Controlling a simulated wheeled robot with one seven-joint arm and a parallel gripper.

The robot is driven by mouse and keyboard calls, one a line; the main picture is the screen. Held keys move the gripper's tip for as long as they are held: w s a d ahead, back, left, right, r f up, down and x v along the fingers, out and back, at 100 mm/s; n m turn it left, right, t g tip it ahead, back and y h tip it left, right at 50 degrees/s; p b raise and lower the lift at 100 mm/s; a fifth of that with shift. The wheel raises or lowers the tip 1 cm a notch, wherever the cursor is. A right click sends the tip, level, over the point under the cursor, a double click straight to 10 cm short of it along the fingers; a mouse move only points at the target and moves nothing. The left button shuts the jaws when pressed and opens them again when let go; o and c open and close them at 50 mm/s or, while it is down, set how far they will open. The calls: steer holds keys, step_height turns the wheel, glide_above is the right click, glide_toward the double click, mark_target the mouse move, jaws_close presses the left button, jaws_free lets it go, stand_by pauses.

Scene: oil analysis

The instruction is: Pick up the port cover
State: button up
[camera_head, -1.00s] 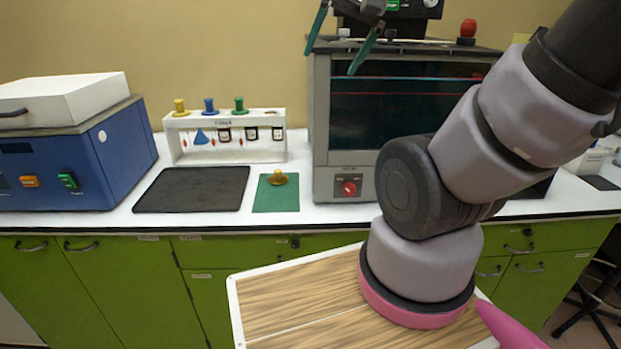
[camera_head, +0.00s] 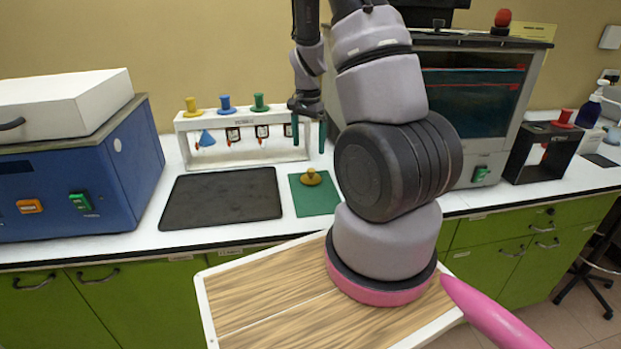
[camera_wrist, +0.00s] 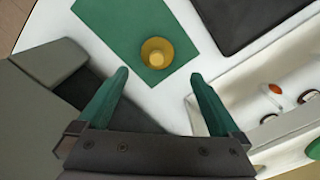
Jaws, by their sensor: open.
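The port cover looks to be the small yellow-brass knobbed disc (camera_head: 311,177) on the green mat (camera_head: 326,203) on the counter. In the wrist view the round yellow cover (camera_wrist: 157,52) lies on the green mat (camera_wrist: 100,18), ahead of the fingertips and roughly midway between them. My gripper (camera_head: 308,135) has green fingers pointing down, behind and above the mat, close to the white rack. Its fingers (camera_wrist: 158,75) are apart with nothing between them. The cover is not touched.
A white rack (camera_head: 245,153) with coloured knobs and small hanging bottles stands behind the mat. A black mat (camera_head: 222,198) lies to the left, beside a blue machine (camera_head: 75,180). A grey glass-fronted cabinet (camera_head: 505,130) and a dark open box (camera_head: 540,153) stand to the right.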

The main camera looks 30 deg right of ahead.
mark_target(311, 170)
step_height(311, 170, down, 6)
steer(key=shift+d+r, duration=0.15)
steer(key=f, duration=0.5)
steer(key=shift+d+f, duration=0.1)
steer(key=shift+d, duration=0.2)
steer(key=c, duration=1.2)
